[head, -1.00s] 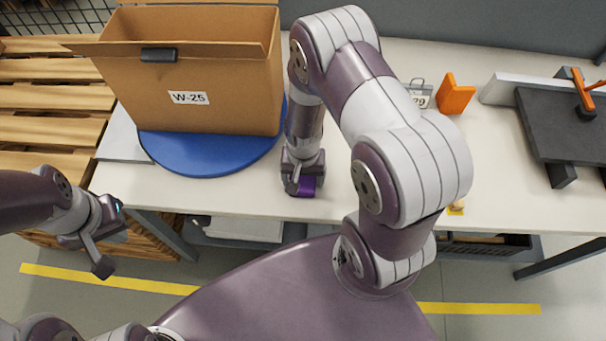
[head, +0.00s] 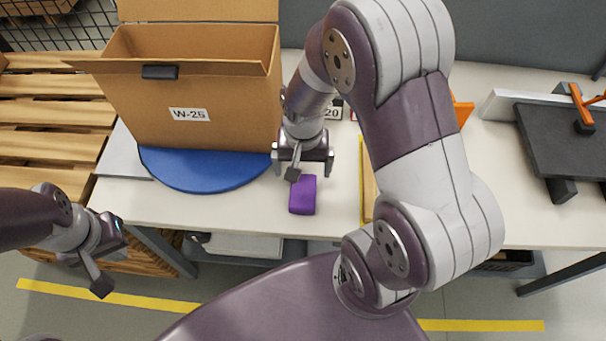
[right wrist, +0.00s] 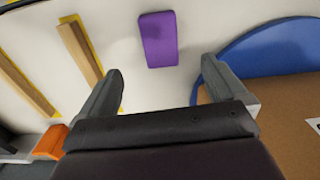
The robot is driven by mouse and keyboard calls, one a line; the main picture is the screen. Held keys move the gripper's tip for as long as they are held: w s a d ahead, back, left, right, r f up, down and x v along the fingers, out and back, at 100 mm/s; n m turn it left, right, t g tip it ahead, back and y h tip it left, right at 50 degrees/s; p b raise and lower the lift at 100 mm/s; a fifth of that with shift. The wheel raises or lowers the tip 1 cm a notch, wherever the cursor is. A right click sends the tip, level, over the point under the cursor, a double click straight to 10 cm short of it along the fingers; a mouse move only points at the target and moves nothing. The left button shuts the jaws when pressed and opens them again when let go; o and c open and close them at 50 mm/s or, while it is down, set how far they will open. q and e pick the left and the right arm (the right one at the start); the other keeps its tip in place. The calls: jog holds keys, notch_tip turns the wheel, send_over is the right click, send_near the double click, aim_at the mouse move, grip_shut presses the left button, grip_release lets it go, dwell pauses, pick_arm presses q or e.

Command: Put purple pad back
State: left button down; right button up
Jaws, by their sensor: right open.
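The purple pad (head: 303,196) lies flat on the white table near its front edge. It also shows in the right wrist view (right wrist: 158,40), beyond my fingertips and between their lines. My right gripper (head: 302,170) is open and empty, just behind the pad and apart from it; its fingers frame bare table in the right wrist view (right wrist: 158,82). My left gripper (head: 112,258) is off the table's left front corner, empty; its jaw gap is not clear.
An open cardboard box (head: 200,100) stands on a blue round turntable (head: 205,178) left of the pad. Wooden strips (right wrist: 85,50) on yellow-marked spots lie on the other side. An orange block (right wrist: 50,141) and a black machine plate (head: 560,130) are further right. Table around the pad is clear.

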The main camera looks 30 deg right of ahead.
jog(key=s+a+r+n+t, duration=0.1)
jog(key=s+a+r+n, duration=0.1)
jog(key=r+n, duration=0.4)
jog(key=shift+s, duration=0.85)
jog(key=shift+r, duration=0.15)
